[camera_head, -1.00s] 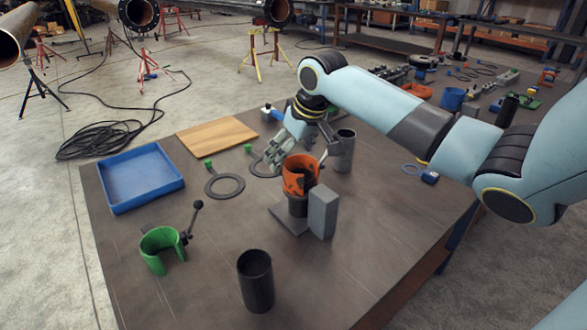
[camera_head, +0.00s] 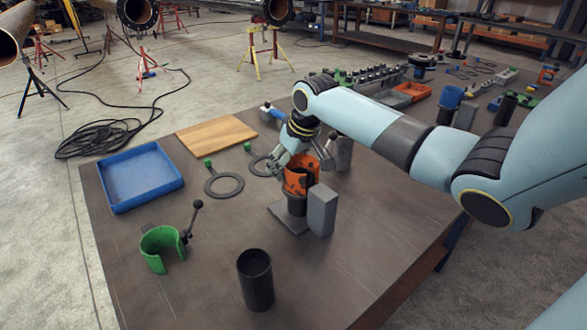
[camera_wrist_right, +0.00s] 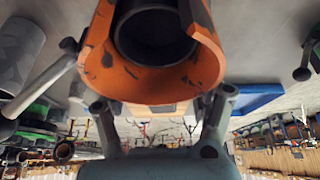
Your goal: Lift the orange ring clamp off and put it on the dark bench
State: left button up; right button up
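The orange ring clamp (camera_head: 300,178), scuffed with dark patches, sits around a short dark upright pipe (camera_head: 297,205) on a flat base on the dark bench (camera_head: 355,235). My right gripper (camera_head: 279,165) is at the clamp's far left side, partly overlapping it. In the right wrist view the orange clamp (camera_wrist_right: 150,82) fills the top middle, around the dark pipe's mouth (camera_wrist_right: 155,35). There the right gripper's two fingers (camera_wrist_right: 163,100) are spread apart, near the clamp's wall; whether they touch it is unclear. My left gripper is not in view.
A grey block (camera_head: 321,211) stands close beside the pipe. A green clamp (camera_head: 162,250), a dark tube (camera_head: 255,282), a flat ring (camera_head: 224,185), a blue tray (camera_head: 140,178) and a wooden board (camera_head: 216,136) are on the bench.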

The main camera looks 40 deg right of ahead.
grip_shut()
jog(key=shift+r, duration=0.1)
jog(key=shift+w+d+r, duration=0.15)
jog(key=shift+r, duration=0.45)
notch_tip(320, 180, up, 3)
jog(key=shift+f, duration=0.15)
jog(key=s+d+r+b, duration=0.1)
jog(key=s+d+r, duration=0.5)
jog(key=d, duration=0.3)
jog(key=shift+s+d+r+b, duration=0.25)
jog(key=shift+s+r+b, duration=0.1)
jog(key=shift+r, duration=0.1)
jog(key=shift+r+p, duration=2.5)
jog(key=shift+p, duration=0.5)
